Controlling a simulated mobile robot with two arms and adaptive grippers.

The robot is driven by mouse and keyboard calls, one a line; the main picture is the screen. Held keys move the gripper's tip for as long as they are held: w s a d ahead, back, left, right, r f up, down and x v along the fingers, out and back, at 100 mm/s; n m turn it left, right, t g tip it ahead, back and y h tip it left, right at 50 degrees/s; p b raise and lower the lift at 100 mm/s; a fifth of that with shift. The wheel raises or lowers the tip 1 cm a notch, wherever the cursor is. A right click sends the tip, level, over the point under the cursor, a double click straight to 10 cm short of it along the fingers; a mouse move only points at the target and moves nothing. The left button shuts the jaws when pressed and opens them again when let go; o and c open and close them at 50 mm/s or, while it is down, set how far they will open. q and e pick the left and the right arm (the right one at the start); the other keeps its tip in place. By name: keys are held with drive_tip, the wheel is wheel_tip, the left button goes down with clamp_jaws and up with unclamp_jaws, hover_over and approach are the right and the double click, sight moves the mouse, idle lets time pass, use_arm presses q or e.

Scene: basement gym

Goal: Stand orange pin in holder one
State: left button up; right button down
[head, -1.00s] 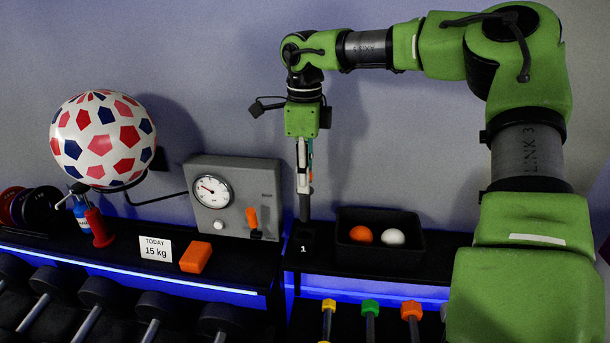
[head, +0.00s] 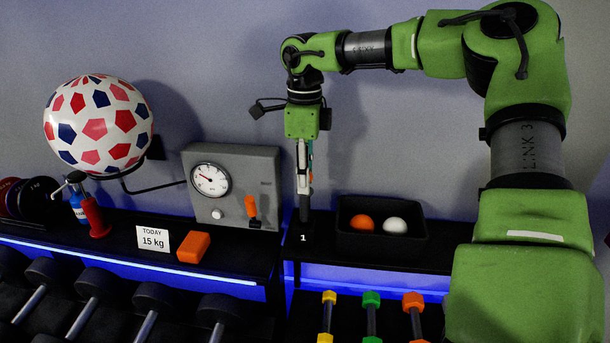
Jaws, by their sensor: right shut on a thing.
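My right gripper (head: 304,190) points straight down above the dark holder marked 1 (head: 302,238) at the left end of the right shelf. It is seen edge-on and is shut on a slim upright thing, taken to be the orange pin, mostly hidden by the fingers. My left gripper is not in view.
A black tray (head: 382,249) with an orange and a white ball stands right of the holder. A grey gauge box (head: 262,170) with an orange lever stands to the left. An orange block (head: 194,247), a 15 kg card (head: 153,239) and a patterned ball (head: 98,126) are further left.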

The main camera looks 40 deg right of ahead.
sight(305, 196)
drive_tip(key=shift+f+b, duration=1.8)
drive_tip(key=shift+f, duration=0.7)
drive_tip(key=c, duration=1.7)
unclamp_jaws()
drive_tip(key=shift+r, duration=0.1)
wheel_tip(305, 196, up, 12)
drive_tip(key=shift+f, duration=0.1)
